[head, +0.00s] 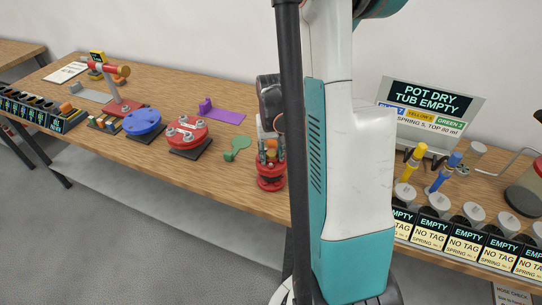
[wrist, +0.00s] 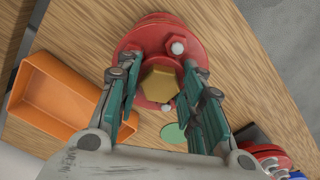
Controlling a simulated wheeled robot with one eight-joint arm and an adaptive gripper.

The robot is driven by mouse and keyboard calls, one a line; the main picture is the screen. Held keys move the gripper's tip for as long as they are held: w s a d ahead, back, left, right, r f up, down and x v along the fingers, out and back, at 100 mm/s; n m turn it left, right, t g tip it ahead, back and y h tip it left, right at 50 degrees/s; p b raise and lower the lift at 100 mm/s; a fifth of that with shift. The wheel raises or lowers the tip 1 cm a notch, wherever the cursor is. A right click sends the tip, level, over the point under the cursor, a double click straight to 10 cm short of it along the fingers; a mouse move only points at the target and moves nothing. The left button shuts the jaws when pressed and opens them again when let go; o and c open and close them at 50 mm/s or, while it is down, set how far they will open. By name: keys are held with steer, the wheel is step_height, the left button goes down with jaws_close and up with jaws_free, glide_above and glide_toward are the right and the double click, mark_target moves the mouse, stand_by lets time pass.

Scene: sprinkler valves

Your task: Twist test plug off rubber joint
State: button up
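The red flanged rubber joint (wrist: 165,40) stands on the wooden bench, seen from above in the wrist view. The brass hexagonal test plug (wrist: 159,83) is at its centre, with pale bolt heads around it. My gripper (wrist: 157,75) is open, with one teal-padded finger on each side of the plug. Narrow gaps show between the pads and the plug. In the head view, the red joint (head: 270,183) is at the bench's front edge, just left of my column.
An orange open bin (wrist: 55,95) lies close left of the joint in the wrist view. A green paddle (head: 237,148), red flange (head: 187,133), blue flange (head: 143,122) and purple bracket (head: 222,113) lie left on the bench.

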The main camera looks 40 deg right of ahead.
steer(key=shift+c, duration=1)
steer(key=o, duration=1.2)
steer(key=shift+r+p, duration=1.9)
steer(key=shift+r, duration=1.15)
steer(key=shift+c, duration=0.3)
